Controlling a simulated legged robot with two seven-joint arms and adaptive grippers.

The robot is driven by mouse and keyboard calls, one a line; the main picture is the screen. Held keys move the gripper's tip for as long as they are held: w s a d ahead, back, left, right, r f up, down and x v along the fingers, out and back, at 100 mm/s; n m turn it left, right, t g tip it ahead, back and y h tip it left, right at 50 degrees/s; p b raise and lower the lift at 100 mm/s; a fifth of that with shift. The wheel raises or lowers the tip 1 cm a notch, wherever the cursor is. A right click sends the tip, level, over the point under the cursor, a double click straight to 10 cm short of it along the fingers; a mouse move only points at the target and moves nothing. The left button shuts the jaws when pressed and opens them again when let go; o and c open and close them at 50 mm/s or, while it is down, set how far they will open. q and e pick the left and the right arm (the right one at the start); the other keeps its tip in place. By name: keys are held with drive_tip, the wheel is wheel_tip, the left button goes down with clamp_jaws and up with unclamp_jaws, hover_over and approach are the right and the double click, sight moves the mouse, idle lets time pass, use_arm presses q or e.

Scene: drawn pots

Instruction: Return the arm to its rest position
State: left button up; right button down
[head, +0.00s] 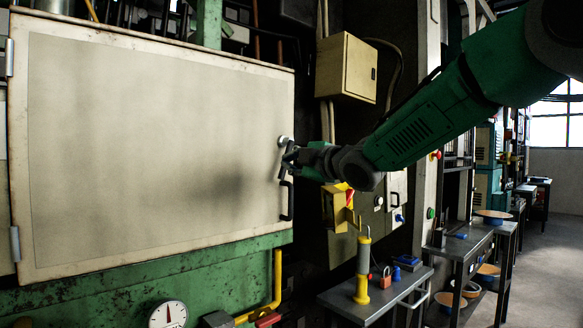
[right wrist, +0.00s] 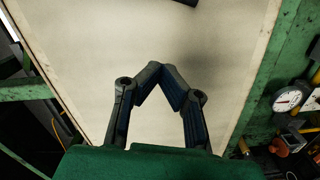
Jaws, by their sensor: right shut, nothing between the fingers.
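My right arm (head: 425,115) is green and reaches in from the upper right. My right gripper (head: 290,158) is at the right edge of a large pale cabinet door (head: 150,140), near its round knob and just above its black handle (head: 286,200). In the right wrist view the fingers of my right gripper (right wrist: 170,70) meet at their tips in front of the pale door panel (right wrist: 205,25), with nothing between them. I cannot tell whether the gripper touches the door. My left gripper is not in view.
A small beige box (head: 346,68) is on the wall beside my right arm. Below is a grey table (head: 375,298) with a yellow-and-grey post (head: 363,265) and a red padlock (head: 385,278). A gauge (head: 168,315) sits under the door. Free floor (head: 550,260) lies at the right.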

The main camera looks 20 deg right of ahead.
drive_tip(key=s+f+m+g+h+b, duration=0.1)
drive_tip(key=s+f+m+g, duration=0.2)
drive_tip(key=f, duration=1.1)
drive_tip(key=s+f+m+g+h, duration=0.1)
drive_tip(key=s+f+m+g, duration=0.3)
drive_tip(key=f, duration=1.1)
drive_tip(key=s+f+m+b, duration=0.15)
drive_tip(key=s+f, duration=0.35)
drive_tip(key=f, duration=0.9)
drive_tip(key=s+f+m+g+h, duration=0.2)
drive_tip(key=s+f+m+g, duration=0.3)
drive_tip(key=s+f, duration=1.35)
use_arm(q)
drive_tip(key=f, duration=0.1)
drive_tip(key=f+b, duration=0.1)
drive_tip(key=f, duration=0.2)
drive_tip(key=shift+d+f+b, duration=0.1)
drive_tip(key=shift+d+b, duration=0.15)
drive_tip(key=shift+b, duration=0.15)
use_arm(e)
drive_tip(key=s+d+f+m+g, duration=0.1)
drive_tip(key=s+f+m+g, duration=0.1)
drive_tip(key=s, duration=0.7)
drive_tip(key=s+d+f+m+g+h, duration=0.1)
drive_tip(key=s+f, duration=0.3)
drive_tip(key=s, duration=0.6)
drive_tip(key=shift+s+d+f+m+g, duration=0.2)
drive_tip(key=shift+d+f+m+g, duration=0.2)
drive_tip(key=shift+m+g, duration=0.25)
